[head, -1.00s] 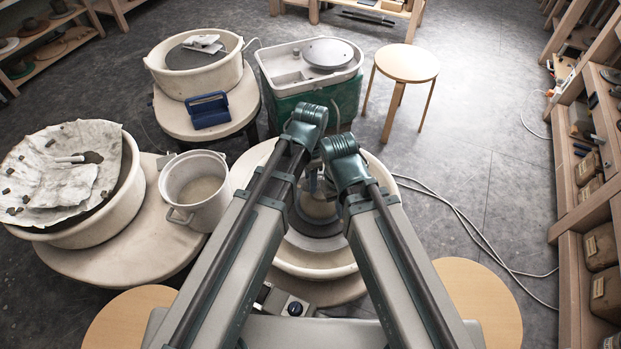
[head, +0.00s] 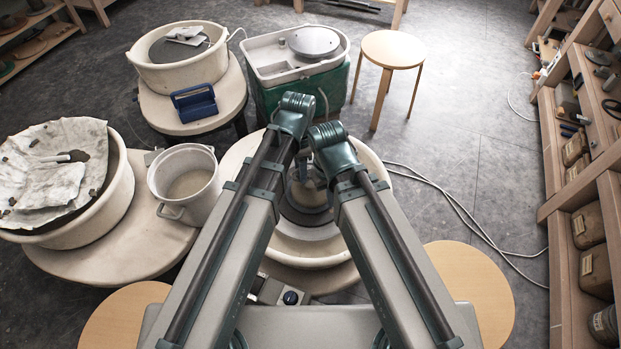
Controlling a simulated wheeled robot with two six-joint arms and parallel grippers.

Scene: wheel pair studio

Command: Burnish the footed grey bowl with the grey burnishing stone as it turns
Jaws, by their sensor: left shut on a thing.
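The footed grey bowl (head: 308,197) sits on the wheel head (head: 306,221) inside the cream splash pan (head: 312,249), seen through the gap between my forearms and partly covered by them. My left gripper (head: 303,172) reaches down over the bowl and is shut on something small. I take that to be the grey burnishing stone, but its shape is hidden. Whether it touches the bowl cannot be made out. My right gripper is mostly hidden under its own wrist, beside the bowl's right side.
A grey-white bucket (head: 184,183) stands left of the wheel. A second wheel pan (head: 177,72) with a blue box (head: 194,104), a green-based wheel (head: 296,90) and a round stool (head: 393,50) stand behind. A white cable (head: 455,205) crosses the floor at right, near shelves.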

